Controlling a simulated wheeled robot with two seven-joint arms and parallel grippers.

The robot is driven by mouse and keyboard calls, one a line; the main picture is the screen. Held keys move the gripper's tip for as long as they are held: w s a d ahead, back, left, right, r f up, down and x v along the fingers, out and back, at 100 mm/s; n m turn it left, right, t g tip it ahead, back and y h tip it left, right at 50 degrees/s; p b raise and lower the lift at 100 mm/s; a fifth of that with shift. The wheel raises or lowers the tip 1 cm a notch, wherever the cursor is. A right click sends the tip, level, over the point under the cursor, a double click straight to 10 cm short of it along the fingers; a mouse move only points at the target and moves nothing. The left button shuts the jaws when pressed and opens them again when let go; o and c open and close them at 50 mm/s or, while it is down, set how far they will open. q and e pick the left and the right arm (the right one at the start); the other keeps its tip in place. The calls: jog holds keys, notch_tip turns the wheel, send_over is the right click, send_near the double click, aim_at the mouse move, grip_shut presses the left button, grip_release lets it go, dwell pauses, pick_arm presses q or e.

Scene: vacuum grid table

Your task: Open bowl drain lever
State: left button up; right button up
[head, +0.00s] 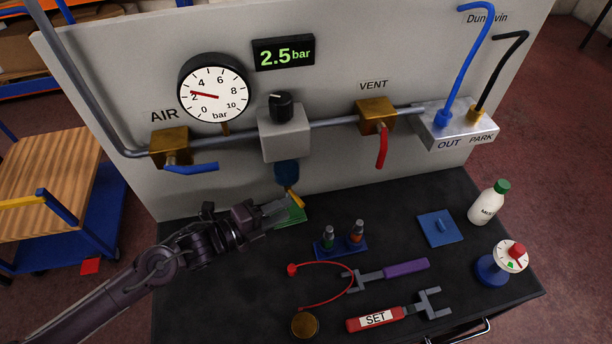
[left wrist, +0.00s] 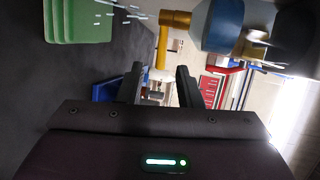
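The blue filter bowl (head: 287,172) hangs under the grey regulator block (head: 285,134). Its yellow-brass drain lever (head: 292,198) points down and slightly right below the bowl. My left gripper (head: 283,209) is beside the lever, low over the green tray (head: 293,217). In the left wrist view, the fingers (left wrist: 160,72) stand apart. The lever (left wrist: 162,48) shows in line with the gap between them, its end near the fingertips; I cannot tell whether they touch. The bowl (left wrist: 222,25) is at the upper right there. My right gripper is not in view.
The gauge (head: 214,88) points near 2 and the display (head: 283,53) reads 2.5 bar. The blue AIR handle (head: 191,168) and red VENT handle (head: 381,147) flank the regulator. A blue bottle holder (head: 330,248), purple-handled tool (head: 405,268) and red SET tool (head: 376,318) lie forward.

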aim_at(298, 203)
pick_arm(q)
jog(key=shift+w+d, duration=0.2)
jog(key=shift+d, duration=0.1)
jog(key=p+x, duration=0.2)
jog(key=x, duration=0.4)
jog(key=shift+s+r, duration=0.1)
jog(key=shift+w+d+f, duration=0.2)
jog(key=shift+w+d, duration=0.05)
jog(key=shift+d, duration=0.15)
grip_shut()
